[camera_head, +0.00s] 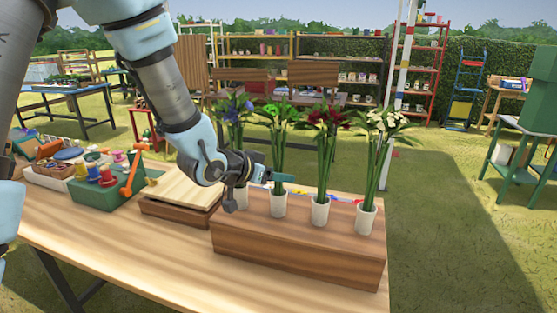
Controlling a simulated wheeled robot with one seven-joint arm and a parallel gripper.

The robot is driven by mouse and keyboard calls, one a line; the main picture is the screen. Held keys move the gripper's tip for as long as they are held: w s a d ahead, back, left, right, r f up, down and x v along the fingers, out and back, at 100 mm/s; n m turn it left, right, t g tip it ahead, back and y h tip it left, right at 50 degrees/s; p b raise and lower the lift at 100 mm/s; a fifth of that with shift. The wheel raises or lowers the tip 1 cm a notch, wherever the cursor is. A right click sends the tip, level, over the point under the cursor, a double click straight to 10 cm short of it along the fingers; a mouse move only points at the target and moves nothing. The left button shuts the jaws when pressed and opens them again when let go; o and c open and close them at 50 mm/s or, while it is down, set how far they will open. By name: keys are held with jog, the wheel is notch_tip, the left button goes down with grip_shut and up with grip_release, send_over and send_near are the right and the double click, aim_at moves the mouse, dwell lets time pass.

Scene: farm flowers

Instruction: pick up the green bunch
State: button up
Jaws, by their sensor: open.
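The green bunch (276,113) is the second from the left of the flower bunches. It stands upright, its long green stems going down into a white cup (278,206). My gripper (272,177) is just left of and against its stems in the picture, a little above the cup's rim. A teal fingertip overlaps the stems. The gripper is open; I cannot tell whether the stems are between the fingers. The gripper partly hides the blue-purple bunch (233,108) and its cup.
A red bunch (325,118) and a white bunch (384,122) stand to the right in white cups on the same wooden block (300,252). A shallow wooden box (165,213) and a green tray of spools (90,195) lie left on the table (110,245).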

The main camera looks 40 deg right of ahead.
jog(key=shift+d+f, duration=0.2)
jog(key=shift+d, duration=0.15)
grip_shut()
dwell(0.3)
